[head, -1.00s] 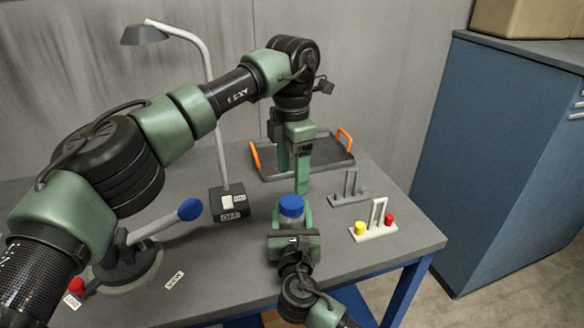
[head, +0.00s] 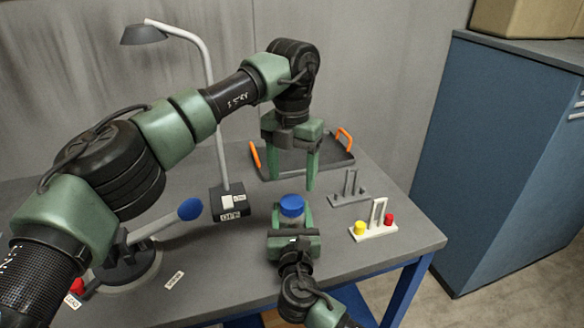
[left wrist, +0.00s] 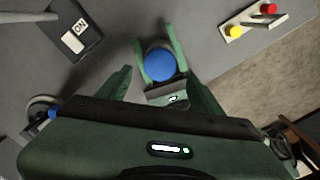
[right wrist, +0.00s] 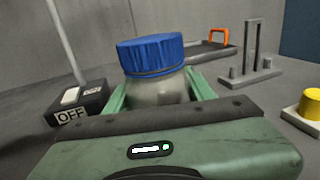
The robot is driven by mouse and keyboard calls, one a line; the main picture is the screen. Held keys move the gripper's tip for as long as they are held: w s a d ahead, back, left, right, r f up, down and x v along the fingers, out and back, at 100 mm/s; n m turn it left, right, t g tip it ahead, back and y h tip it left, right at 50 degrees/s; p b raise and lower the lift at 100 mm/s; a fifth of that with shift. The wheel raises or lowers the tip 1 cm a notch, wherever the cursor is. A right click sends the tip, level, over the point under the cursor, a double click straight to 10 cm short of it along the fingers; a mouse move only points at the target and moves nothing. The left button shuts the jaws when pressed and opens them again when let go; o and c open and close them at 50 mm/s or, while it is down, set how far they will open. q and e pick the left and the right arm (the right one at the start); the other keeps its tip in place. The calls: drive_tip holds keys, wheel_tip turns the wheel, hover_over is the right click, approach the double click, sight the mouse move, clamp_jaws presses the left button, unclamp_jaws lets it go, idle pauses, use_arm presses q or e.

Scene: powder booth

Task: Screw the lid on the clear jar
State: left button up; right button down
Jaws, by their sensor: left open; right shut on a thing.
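The clear jar (right wrist: 160,91) stands upright between the fingers of my right gripper (head: 292,222), which is shut on it. The blue lid (head: 291,205) sits on top of the jar; in the right wrist view the lid (right wrist: 151,53) looks slightly tilted, and I cannot tell how tightly it is on. My left gripper (head: 289,182) is open and empty, pointing down above and a little behind the lid. In the left wrist view the lid (left wrist: 160,65) shows beyond and between the open fingers, apart from them.
A grey tray with orange handles (head: 262,172) lies at the back. A lamp's switch box (head: 230,203) stands left of the jar. A grey post stand (head: 349,197) and a white stand with yellow and red knobs (head: 374,233) are to the right. A blue-ended lever (head: 190,209) is at left.

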sight(292, 201)
use_arm(q)
wheel_tip(292, 201, down, 7)
drive_tip(key=shift+r, duration=0.1)
drive_tip(key=shift+c, duration=0.4)
clamp_jaws()
drive_tip(key=shift+o, duration=1.1)
unclamp_jaws()
drive_tip(key=shift+r, duration=0.15)
wheel_tip(292, 201, up, 12)
use_arm(e)
drive_tip(key=shift+c, duration=2.3)
unclamp_jaws()
